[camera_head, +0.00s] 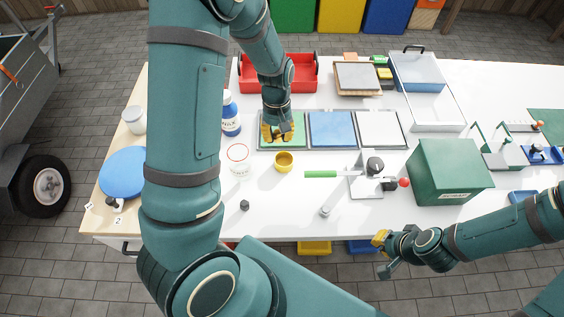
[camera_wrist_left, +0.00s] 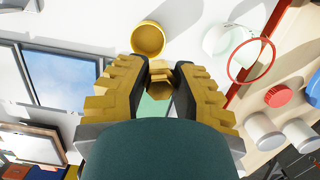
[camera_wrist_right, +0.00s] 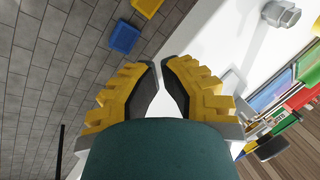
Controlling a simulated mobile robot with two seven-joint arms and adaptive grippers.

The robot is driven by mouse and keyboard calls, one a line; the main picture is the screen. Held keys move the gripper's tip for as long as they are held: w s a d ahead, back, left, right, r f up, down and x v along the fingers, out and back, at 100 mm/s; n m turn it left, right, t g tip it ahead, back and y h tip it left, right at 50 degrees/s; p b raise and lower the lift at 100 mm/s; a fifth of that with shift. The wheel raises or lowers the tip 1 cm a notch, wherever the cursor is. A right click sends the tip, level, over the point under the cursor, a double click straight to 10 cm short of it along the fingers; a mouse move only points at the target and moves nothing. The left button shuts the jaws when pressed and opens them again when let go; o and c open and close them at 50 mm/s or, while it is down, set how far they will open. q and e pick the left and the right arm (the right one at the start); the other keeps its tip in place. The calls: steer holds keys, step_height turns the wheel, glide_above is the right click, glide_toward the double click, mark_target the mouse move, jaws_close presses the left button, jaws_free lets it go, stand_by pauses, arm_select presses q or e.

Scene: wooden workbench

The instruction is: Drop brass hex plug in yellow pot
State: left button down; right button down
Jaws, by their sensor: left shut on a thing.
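The brass hex plug (camera_wrist_left: 160,86) is held between the fingers of my left gripper (camera_wrist_left: 161,68); its hexagonal end shows in the left wrist view. In the head view my left gripper (camera_head: 279,137) is above the green tray section, just behind the yellow pot, and the plug is hard to make out there. The yellow pot (camera_head: 284,163) stands upright on the white bench; it also shows just beyond the fingertips in the left wrist view (camera_wrist_left: 148,40). My right gripper (camera_head: 381,240) hangs off the bench's front edge, its fingertips (camera_wrist_right: 159,64) nearly together with nothing between them.
A white cup with a red rim (camera_head: 238,155) stands left of the pot. A green-handled tool (camera_head: 320,174) lies to its right. A grey metal fitting (camera_head: 325,211) and a dark nut (camera_head: 244,205) sit near the front. A green box (camera_head: 449,170) stands at right.

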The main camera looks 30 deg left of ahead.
arm_select(q)
steer(key=shift+f+b, duration=2.6)
steer(key=shift+f, duration=0.45)
steer(key=c, duration=0.8)
jaws_free()
steer(key=shift+o, duration=0.2)
steer(key=shift+r, duration=0.15)
step_height(320, 180, up, 12)
steer(key=w+a, duration=0.1)
steer(key=shift+w, duration=0.2)
